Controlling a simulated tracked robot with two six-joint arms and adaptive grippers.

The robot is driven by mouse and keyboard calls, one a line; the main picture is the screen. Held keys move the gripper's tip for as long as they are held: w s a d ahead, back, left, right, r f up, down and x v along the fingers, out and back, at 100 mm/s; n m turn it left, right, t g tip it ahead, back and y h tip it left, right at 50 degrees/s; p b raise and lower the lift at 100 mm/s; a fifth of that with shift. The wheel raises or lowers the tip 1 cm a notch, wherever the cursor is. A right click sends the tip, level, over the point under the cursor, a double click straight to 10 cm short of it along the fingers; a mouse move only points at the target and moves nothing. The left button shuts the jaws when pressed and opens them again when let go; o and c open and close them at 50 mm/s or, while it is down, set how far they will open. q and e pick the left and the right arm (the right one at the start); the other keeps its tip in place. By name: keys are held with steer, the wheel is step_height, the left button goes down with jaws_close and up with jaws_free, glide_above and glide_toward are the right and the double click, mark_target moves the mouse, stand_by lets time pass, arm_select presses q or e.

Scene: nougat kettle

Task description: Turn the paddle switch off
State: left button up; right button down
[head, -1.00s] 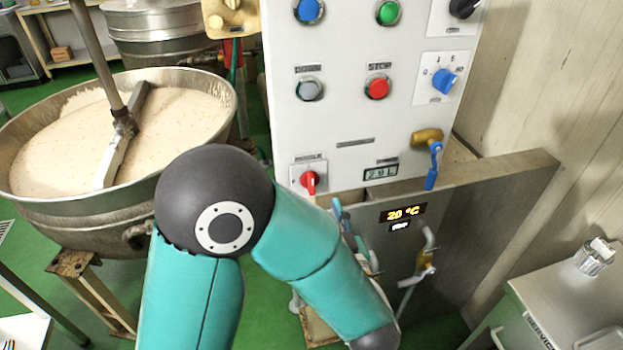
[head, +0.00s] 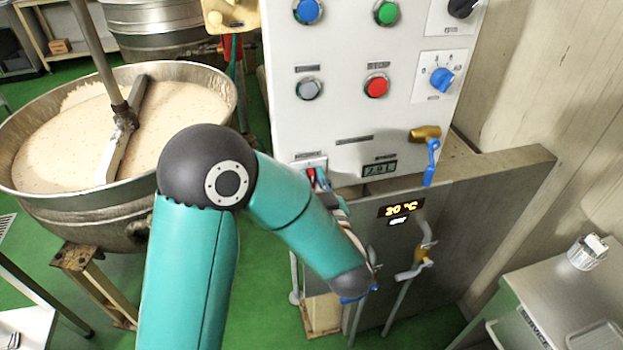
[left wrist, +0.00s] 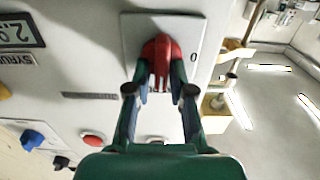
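The red rotary switch (left wrist: 161,50) sits on a pale square plate (left wrist: 196,32) on the white control panel. In the left wrist view its handle runs up and down, and a 0 mark is to its right. In the head view the switch (head: 311,175) is partly hidden by my gripper. My left gripper (left wrist: 160,82) is open, with one fingertip on each side of the red handle. I cannot tell whether the fingers touch it. In the head view my left arm reaches in from the lower left. My right gripper is not in view.
The panel carries a red button (head: 376,86), a grey button (head: 309,89), a blue selector (head: 441,79) and a blue-handled brass valve (head: 431,158). The nougat kettle (head: 60,203) stands left, beside my arm. A grey cabinet (head: 570,305) stands lower right.

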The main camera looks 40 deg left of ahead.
arm_select(q)
jaws_close()
steer(key=shift+a, duration=0.15)
steer(key=shift+f+n+b, duration=0.2)
steer(key=shift+n+b, duration=0.4)
steer(key=shift+b, duration=0.45)
steer(key=shift+s+a+f+n+b, duration=0.15)
steer(key=shift+f+n+b, duration=0.1)
steer(key=shift+n+b, duration=3.15)
steer(key=shift+s+f+n+b, duration=0.2)
steer(key=shift+n+b, duration=2.05)
steer(key=shift+b, duration=2.3)
steer(key=shift+s+a+f+n+b, duration=0.1)
steer(key=shift+f+n+b, duration=0.15)
steer(key=shift+n+b, duration=3.15)
steer(key=shift+m+b, duration=0.55)
